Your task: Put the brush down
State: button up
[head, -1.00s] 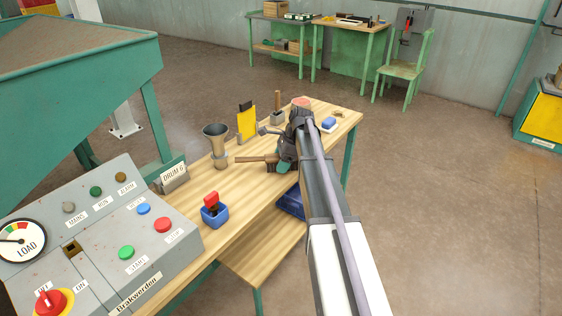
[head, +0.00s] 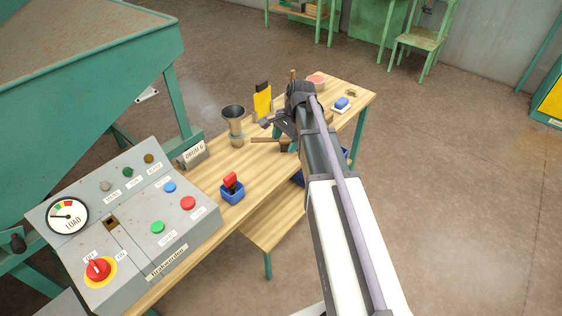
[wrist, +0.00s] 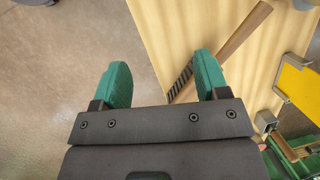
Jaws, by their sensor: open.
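The brush lies on the wooden bench (head: 325,92). In the wrist view the brush (wrist: 238,35) shows its wooden handle and a row of dark bristles. In the head view its brown handle (head: 267,140) sticks out left of my arm; the brush head is mostly hidden there. My gripper (wrist: 161,76) is open, with two green fingers and nothing between them. Its right finger overlaps the brush head in the wrist view, and I cannot tell whether they touch. Its left finger appears over the floor beyond the bench edge.
The control panel (head: 130,225) is at the front left. Floor to the right is clear.

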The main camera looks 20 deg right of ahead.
jog(key=s+a+n+h, duration=0.1)
jog(key=s+a+n, duration=0.5)
jog(key=s, duration=0.3)
jog(key=s+a+n+h, duration=0.1)
jog(key=s+a+n, duration=0.5)
jog(key=s, duration=0.3)
jog(key=shift+a+f+n+h, duration=0.2)
jog(key=shift+a+n+h, duration=0.2)
jog(key=shift+n, duration=0.5)
